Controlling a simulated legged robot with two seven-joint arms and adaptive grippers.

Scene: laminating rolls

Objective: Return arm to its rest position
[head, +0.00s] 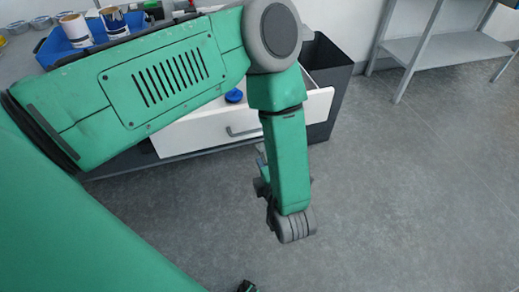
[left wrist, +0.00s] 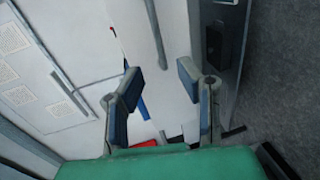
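My green left arm reaches across the head view from the left and bends down over the floor in front of an open white drawer (head: 225,128). My left gripper (head: 262,170) is mostly hidden behind the forearm in the head view. In the left wrist view, its two fingers (left wrist: 159,78) stand apart with nothing between them. A white panel and a long bar handle (left wrist: 156,35) show beyond the fingers.
A blue round object (head: 234,96) lies in the open drawer. A blue tray (head: 52,45) with paint cans (head: 76,29) stands on the worktop at top left. A dark bin (head: 330,75) and grey shelf (head: 430,50) stand behind. The grey floor at right is clear.

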